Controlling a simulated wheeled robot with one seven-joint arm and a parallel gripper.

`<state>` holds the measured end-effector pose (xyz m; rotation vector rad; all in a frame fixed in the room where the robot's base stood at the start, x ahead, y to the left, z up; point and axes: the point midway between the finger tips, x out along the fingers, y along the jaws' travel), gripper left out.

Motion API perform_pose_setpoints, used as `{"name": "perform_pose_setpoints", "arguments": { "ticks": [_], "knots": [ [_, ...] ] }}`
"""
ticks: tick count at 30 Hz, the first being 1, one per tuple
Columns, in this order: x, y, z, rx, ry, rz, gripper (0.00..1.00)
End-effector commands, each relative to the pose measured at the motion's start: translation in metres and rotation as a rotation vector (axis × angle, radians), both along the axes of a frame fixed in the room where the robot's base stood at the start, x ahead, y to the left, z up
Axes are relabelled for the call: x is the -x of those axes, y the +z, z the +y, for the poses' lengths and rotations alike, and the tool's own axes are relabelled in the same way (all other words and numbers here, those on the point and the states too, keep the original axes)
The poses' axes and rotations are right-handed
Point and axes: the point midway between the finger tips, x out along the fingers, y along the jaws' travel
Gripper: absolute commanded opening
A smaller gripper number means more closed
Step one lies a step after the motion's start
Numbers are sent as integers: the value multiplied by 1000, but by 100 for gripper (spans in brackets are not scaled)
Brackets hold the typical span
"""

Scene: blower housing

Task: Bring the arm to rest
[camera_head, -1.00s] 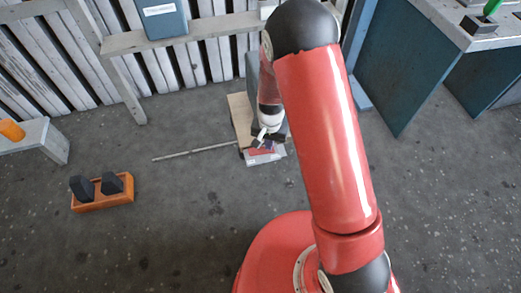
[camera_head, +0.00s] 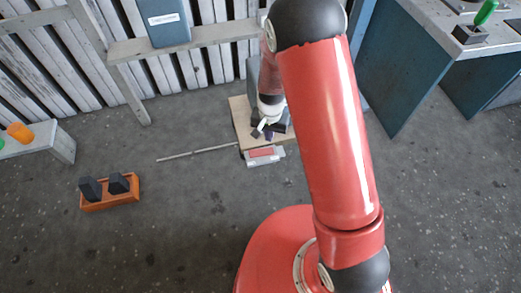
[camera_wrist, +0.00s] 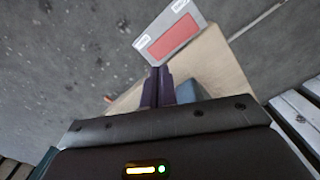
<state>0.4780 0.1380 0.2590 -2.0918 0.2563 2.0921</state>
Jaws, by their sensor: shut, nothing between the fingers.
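My arm reaches out over the floor in the head view, and my gripper (camera_head: 266,133) hangs over a low wooden board or stand. In the wrist view my gripper (camera_wrist: 158,72) shows its two dark fingers side by side, shut, with nothing between them. Beyond the fingertips is a grey panel with a red rectangle (camera_wrist: 174,37); it also shows in the head view (camera_head: 264,155). The pale wooden surface (camera_wrist: 213,60) lies under the gripper. I cannot tell how high the fingers are above it.
A grey rod (camera_head: 195,152) sticks out left of the stand. An orange tray (camera_head: 111,198) with two dark blocks sits on the floor at left. A blue box (camera_head: 167,22) stands on a shelf against the slatted wall. A bench (camera_head: 455,45) stands at right. The floor between is clear.

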Motion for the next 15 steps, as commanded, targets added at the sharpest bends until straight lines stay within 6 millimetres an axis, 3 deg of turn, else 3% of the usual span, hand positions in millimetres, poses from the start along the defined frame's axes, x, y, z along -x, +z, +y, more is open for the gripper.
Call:
{"name": "perform_pose_setpoints", "arguments": {
  "ticks": [15],
  "knots": [
    [-1,4,-1,-3,1,-4,0]
  ]
}}
